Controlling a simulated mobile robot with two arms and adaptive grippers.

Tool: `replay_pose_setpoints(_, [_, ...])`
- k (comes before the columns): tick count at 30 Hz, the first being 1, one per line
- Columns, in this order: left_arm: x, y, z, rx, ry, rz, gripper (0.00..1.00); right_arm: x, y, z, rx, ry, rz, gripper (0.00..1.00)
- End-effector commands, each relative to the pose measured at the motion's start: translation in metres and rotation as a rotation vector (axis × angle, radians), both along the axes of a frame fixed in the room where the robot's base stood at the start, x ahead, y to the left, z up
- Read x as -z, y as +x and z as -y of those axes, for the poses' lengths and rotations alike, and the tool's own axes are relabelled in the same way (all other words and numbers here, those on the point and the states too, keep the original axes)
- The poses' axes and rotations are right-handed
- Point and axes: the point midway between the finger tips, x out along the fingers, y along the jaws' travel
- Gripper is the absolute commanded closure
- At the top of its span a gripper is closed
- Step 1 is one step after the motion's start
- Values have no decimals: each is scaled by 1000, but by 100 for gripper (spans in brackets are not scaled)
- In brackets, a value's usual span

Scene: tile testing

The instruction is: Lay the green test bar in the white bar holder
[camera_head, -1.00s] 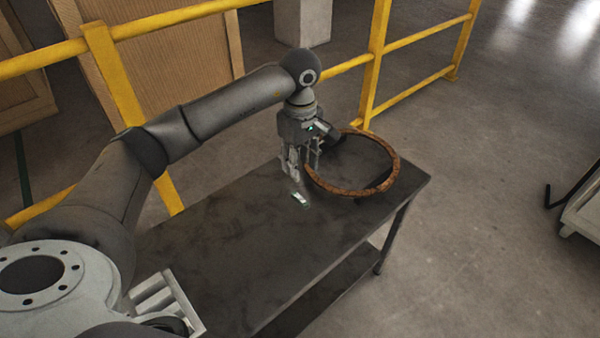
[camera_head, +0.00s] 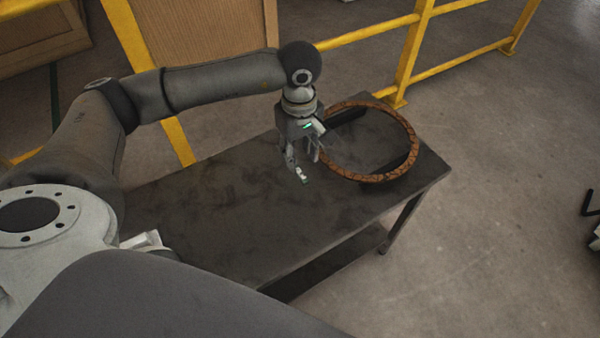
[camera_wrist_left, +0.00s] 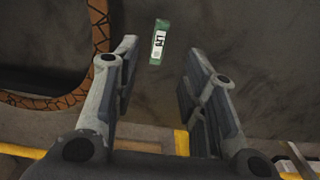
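The green test bar (camera_head: 303,175) lies on the dark table, small and with a white printed label; it also shows in the left wrist view (camera_wrist_left: 159,41). My left gripper (camera_head: 304,163) points down just above the bar. In the left wrist view its two fingers (camera_wrist_left: 161,50) are spread, with the bar beyond and between their tips and nothing held. A pale piece (camera_head: 142,240) at the table's near left is mostly hidden by my body; I cannot tell whether it is the white bar holder. My right gripper is not in view.
The table's middle and left (camera_head: 225,215) look clear. A yellow railing (camera_head: 366,33) runs behind the table, with a wooden crate (camera_head: 205,35) beyond it.

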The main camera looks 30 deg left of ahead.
Motion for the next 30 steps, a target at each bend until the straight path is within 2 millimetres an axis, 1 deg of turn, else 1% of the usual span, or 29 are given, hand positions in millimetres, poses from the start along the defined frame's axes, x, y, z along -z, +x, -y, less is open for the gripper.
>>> replay_pose_setpoints(1, [8,-1,0,0,0,-4,61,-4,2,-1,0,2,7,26])
replay_pose_setpoints(7, [23,-1,1,0,0,-2,61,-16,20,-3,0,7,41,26])
replay_pose_setpoints(13, [53,-1,2,-1,1,-3,61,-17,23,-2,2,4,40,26])
replay_pose_setpoints(15, [61,-1,2,-1,1,-3,61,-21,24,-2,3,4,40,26])
replay_pose_setpoints(18, [66,-1,3,0,0,-1,61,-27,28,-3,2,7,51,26])
replay_pose_setpoints(23, [66,0,2,0,0,0,61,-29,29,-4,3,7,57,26])
replay_pose_setpoints(30, [65,0,2,0,0,0,92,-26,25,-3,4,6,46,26])
